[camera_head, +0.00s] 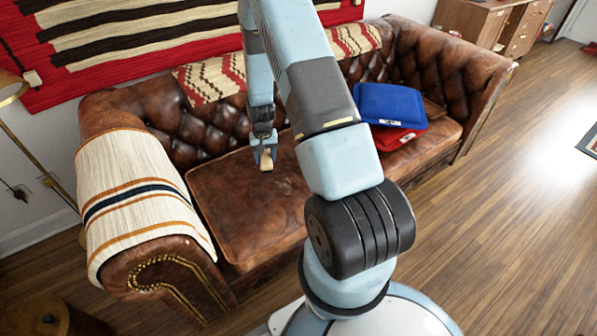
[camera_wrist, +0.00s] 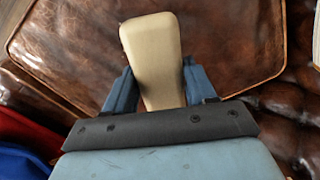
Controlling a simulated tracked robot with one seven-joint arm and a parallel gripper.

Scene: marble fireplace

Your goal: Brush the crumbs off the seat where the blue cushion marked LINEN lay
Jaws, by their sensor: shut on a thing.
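My gripper (camera_head: 266,156) is shut on a tan, wood-coloured thing, probably a brush handle (camera_wrist: 152,58), seen between the two blue fingers in the wrist view. Its bristles, if any, are hidden. The gripper hangs over the back part of the left brown leather seat (camera_head: 235,210); I cannot tell whether the held thing touches it. The seat also shows in the wrist view (camera_wrist: 75,45). I cannot make out crumbs on its mottled leather. The blue cushion (camera_head: 390,104) lies on a red cushion (camera_head: 397,138) at the sofa's right end. Its small white label is unreadable.
The tufted sofa back (camera_head: 205,130) rises behind the gripper, with patterned throws (camera_head: 212,78) over it. A striped cream blanket (camera_head: 140,190) covers the left arm. My arm hides the middle of the sofa. Wooden floor (camera_head: 500,200) is clear at right.

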